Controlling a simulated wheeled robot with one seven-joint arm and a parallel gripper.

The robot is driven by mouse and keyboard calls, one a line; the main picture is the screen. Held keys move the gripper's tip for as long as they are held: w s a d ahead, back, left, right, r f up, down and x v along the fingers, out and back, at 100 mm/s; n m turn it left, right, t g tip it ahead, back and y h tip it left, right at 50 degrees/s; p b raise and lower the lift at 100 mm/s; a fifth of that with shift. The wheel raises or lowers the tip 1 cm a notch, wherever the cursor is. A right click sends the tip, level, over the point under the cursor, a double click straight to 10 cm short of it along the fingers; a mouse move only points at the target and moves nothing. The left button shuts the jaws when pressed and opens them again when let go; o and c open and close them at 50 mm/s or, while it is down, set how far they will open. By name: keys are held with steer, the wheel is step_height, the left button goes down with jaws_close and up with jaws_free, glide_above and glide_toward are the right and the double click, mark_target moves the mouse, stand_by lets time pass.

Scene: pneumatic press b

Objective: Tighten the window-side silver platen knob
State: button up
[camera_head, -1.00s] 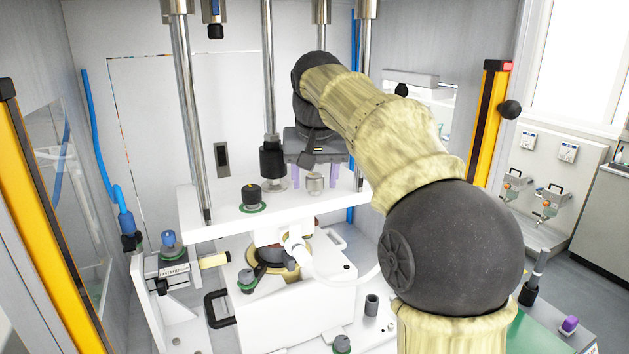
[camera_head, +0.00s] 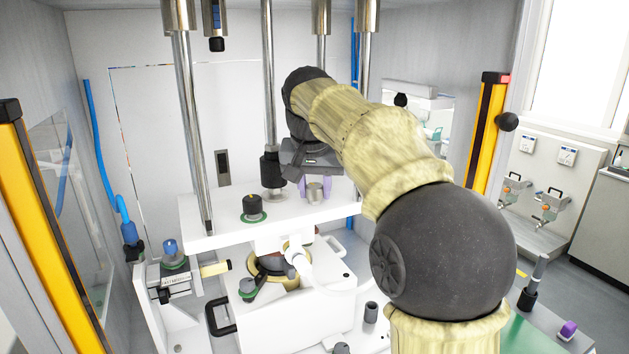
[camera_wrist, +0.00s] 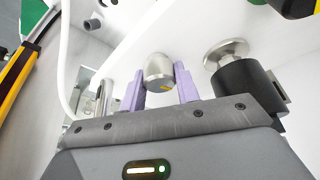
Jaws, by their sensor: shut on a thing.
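The silver platen knob (camera_head: 315,193) stands on the white platen (camera_head: 225,232), on the side nearer the window. It is a short round metal knob. In the wrist view the silver knob (camera_wrist: 158,70) shows a small yellow mark and sits between two purple fingers. My gripper (camera_head: 314,188) reaches down from above and is shut on the knob, with one finger on each side. It also shows in the wrist view (camera_wrist: 160,88). The exact finger contact is partly hidden by the gripper body in the head view.
A black knob (camera_head: 252,207) on a green ring stands left on the platen. A steel rod with a black collar (camera_head: 272,166) rises close beside my gripper. Another column (camera_head: 194,130) stands at left. Yellow-and-black posts (camera_head: 488,125) flank the press. A round instrument (camera_head: 272,266) sits below the platen.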

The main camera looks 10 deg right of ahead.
steer(key=shift+r+m+h+p, duration=0.1)
steer(key=shift+m+h+p, duration=0.55)
steer(key=shift+m, duration=0.65)
steer(key=o, duration=1)
steer(key=shift+w, duration=0.2)
steer(key=shift+c, duration=0.2)
steer(key=shift+s+a, duration=0.15)
steer(key=shift+s+r, duration=0.15)
steer(key=shift+r, duration=0.25)
steer(key=p+v, duration=0.2)
steer(key=v, duration=0.9)
